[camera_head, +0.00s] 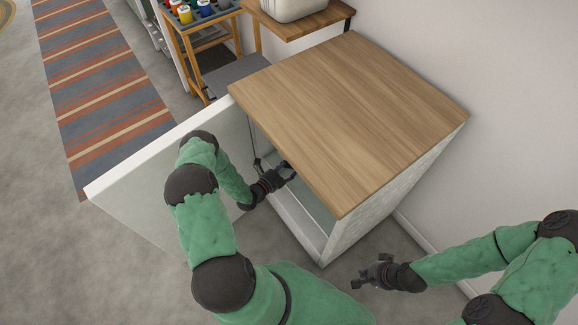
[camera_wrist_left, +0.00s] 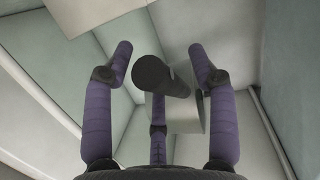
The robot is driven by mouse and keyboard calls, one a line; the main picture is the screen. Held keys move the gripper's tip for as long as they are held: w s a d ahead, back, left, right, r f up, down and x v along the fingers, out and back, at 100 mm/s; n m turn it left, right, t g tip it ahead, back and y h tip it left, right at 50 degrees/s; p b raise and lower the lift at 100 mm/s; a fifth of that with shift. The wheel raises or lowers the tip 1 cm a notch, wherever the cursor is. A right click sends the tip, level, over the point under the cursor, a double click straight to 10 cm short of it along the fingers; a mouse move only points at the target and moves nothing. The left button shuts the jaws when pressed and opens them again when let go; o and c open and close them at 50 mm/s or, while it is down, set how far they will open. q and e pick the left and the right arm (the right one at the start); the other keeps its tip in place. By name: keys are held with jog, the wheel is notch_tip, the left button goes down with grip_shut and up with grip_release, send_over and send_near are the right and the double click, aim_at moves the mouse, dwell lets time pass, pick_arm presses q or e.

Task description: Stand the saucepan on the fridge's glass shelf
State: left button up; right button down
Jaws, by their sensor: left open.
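The fridge (camera_head: 345,235) has its door open to the left. My left gripper (camera_head: 284,170) reaches into it under the wooden top. In the left wrist view my left gripper (camera_wrist_left: 159,52) is open, its purple fingers spread on both sides of the saucepan's dark round handle (camera_wrist_left: 163,78). The fingers look apart from the handle. The saucepan's grey body (camera_wrist_left: 187,112) lies behind the handle, partly hidden by a finger. I cannot tell whether it rests on the glass shelf. The saucepan is hidden in the head view. My right gripper (camera_head: 366,273) is outside the fridge, looks open and is empty.
The wooden top (camera_head: 345,115) is bare. A wall is to the right. A striped rug (camera_head: 95,75) and a wooden rack with coloured jars (camera_head: 200,15) are further back. Fridge walls close in around my left gripper.

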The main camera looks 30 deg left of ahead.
pick_arm(q)
jog(key=shift+s, duration=0.1)
jog(key=p+v, duration=0.3)
jog(key=v, duration=0.9)
jog(key=shift+p, duration=0.3)
